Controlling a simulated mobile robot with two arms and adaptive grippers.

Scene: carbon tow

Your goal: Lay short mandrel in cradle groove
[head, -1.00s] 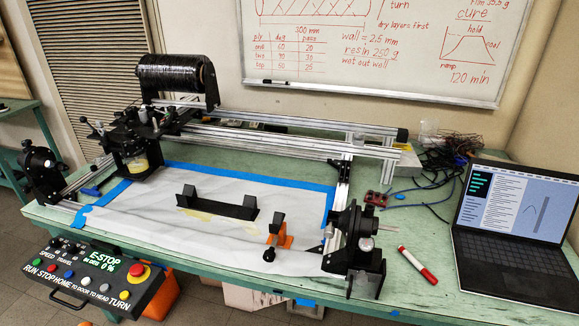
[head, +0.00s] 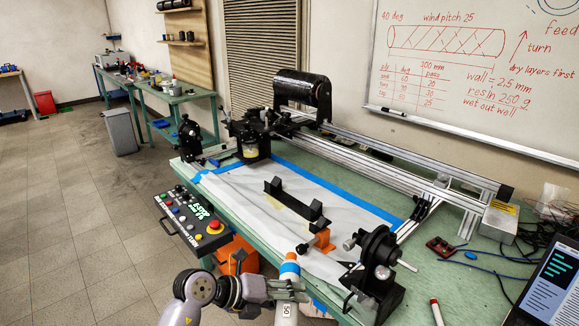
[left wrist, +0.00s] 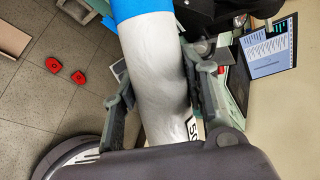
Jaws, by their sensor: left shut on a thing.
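My left gripper (head: 287,292) is in front of the green bench's near edge, low in the head view. It is shut on a pale tube marked 50, the short mandrel (head: 286,309), with a blue and orange band at its upper end. In the left wrist view the fingers (left wrist: 155,95) press on both sides of the mandrel (left wrist: 155,60), whose blue band (left wrist: 128,8) shows at the top. The black cradle (head: 292,203) with two raised ends sits on the white sheet, apart from the mandrel. My right gripper is in neither current view.
The winding machine's tailstock (head: 378,262) and an orange-based stand (head: 321,240) are at the sheet's near right. The control box (head: 195,218) hangs at the bench's front left. A red marker (head: 437,311) and laptop (head: 550,285) lie right. The sheet (head: 245,205) left of the cradle is clear.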

